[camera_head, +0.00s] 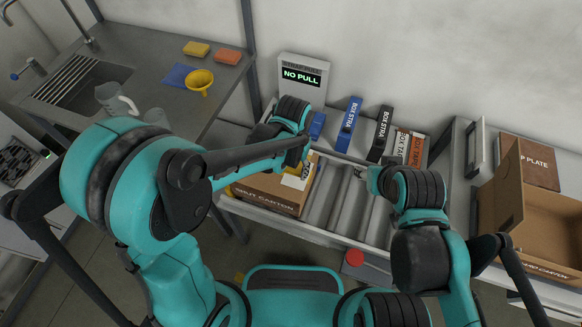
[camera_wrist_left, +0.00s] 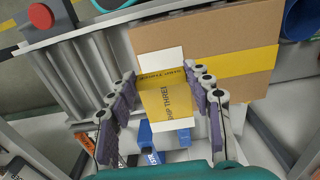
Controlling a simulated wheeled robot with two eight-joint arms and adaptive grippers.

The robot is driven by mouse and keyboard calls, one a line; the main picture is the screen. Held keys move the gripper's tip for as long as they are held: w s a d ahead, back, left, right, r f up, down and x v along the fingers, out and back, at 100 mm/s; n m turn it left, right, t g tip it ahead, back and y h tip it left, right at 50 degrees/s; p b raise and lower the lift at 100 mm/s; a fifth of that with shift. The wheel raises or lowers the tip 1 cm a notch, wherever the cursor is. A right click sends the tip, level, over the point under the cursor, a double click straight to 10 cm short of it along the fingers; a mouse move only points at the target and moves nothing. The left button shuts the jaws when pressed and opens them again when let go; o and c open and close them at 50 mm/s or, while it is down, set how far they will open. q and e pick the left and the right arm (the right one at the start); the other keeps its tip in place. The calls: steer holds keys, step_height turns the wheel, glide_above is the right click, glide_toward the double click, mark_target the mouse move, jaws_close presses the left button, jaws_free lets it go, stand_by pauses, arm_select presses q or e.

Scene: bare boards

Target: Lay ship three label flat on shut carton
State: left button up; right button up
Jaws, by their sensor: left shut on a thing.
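The shut carton (camera_head: 262,193) lies on the rollers at the left end of the conveyor. In the left wrist view its brown top (camera_wrist_left: 205,35) shows a yellow tape strip. The ship three label (camera_wrist_left: 166,98), yellow with white ends, sits between the purple-padded fingers of my left gripper (camera_wrist_left: 160,75). It overlaps the carton's edge in that view; whether it touches the carton I cannot tell. In the head view the label (camera_head: 299,174) shows pale below my left gripper (camera_head: 303,152), which is shut on it. My right gripper (camera_head: 368,176) hangs over the rollers, its jaws unclear.
Bare rollers (camera_head: 342,200) run right of the carton. Blue, black and white boxes (camera_head: 382,134) and a "NO PULL" display (camera_head: 301,76) stand behind. A red button (camera_head: 353,259) is in front. An open carton (camera_head: 545,210) stands at the right, a sink counter (camera_head: 140,55) at the left.

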mark_target(292, 187)
arm_select(q)
steer(key=shift+d, duration=0.1)
step_height(292, 187, down, 7)
steer(key=b, duration=0.6)
steer(key=shift+f, duration=0.15)
steer(key=shift+f+b, duration=0.3)
steer(key=shift+b, duration=0.15)
steer(key=o, duration=0.8)
steer(key=shift+c, duration=0.2)
steer(key=shift+r, duration=0.1)
step_height(292, 187, up, 12)
steer(key=shift+f, duration=0.1)
